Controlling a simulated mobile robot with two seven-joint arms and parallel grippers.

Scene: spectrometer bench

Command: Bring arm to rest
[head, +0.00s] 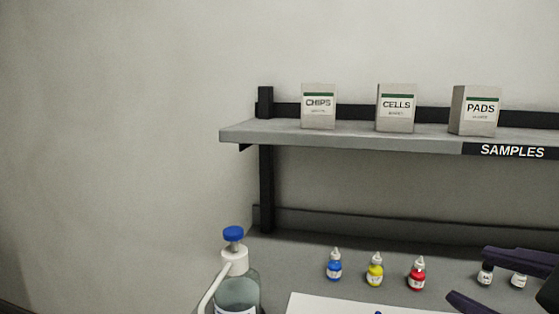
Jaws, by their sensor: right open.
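My right gripper (468,273) comes in from the right edge of the head view. Its two dark purple fingers are spread apart, with a gap between them. No object is held between the fingertips. The upper finger passes in front of two small white bottles with black bands, one labelled bottle (485,275) and another bottle (519,281), and hides their tops. I cannot tell whether it touches them. The rest of the right arm is mostly outside the picture. My left gripper does not show.
Blue (334,267), yellow (375,271) and red (417,275) dropper bottles stand upright on the grey bench. A pump bottle (238,284) stands at front left. A white sheet (345,304) lies in front. Above, a shelf (350,138) holds CHIPS (319,115), CELLS (396,117) and PADS (475,121) boxes.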

